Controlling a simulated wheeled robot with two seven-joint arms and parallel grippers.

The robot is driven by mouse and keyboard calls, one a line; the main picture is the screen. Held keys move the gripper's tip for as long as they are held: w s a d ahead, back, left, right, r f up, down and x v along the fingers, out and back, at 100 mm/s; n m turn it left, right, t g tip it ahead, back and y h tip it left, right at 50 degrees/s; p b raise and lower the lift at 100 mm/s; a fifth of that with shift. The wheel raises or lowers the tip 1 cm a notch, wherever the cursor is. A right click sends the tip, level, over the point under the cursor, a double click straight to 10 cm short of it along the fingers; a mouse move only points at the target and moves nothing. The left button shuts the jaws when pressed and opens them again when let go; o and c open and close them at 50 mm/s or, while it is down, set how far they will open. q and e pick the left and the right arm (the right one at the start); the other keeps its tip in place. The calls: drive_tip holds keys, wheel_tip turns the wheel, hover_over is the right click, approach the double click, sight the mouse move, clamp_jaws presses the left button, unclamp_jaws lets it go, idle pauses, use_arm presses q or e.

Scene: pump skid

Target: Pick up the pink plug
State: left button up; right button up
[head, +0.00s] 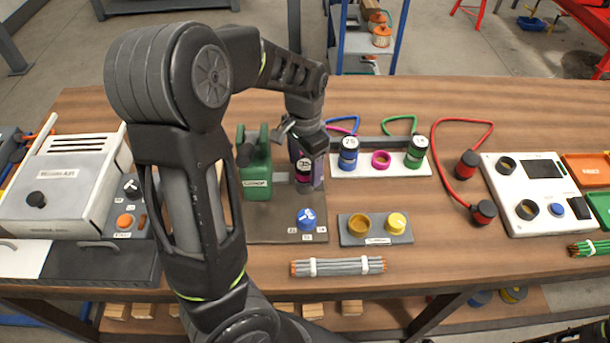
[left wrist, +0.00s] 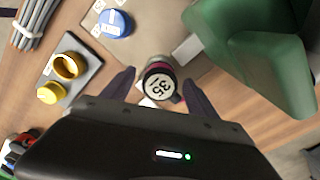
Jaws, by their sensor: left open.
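The pink plug (head: 304,172) is black with a pink band and carries a round white label on its top reading 35. It stands upright just left of the white socket strip. My left gripper (head: 306,160) is over it from above, partly hiding it. In the left wrist view the plug (left wrist: 159,84) sits between the two spread fingers of my open left gripper (left wrist: 159,83), with gaps visible beside it. The plug's base is partly hidden.
A blue knob (head: 306,217) is on the grey mat in front. Blue and green plugs (head: 348,152) (head: 416,152) flank an empty pink ring (head: 381,159) on the white strip. A grey cable bundle (head: 338,266) lies nearer.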

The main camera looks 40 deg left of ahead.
use_arm(q)
wheel_tip(320, 180, down, 2)
drive_tip(key=shift+f, duration=0.1)
drive_tip(key=shift+c, duration=0.6)
clamp_jaws()
idle(0.5)
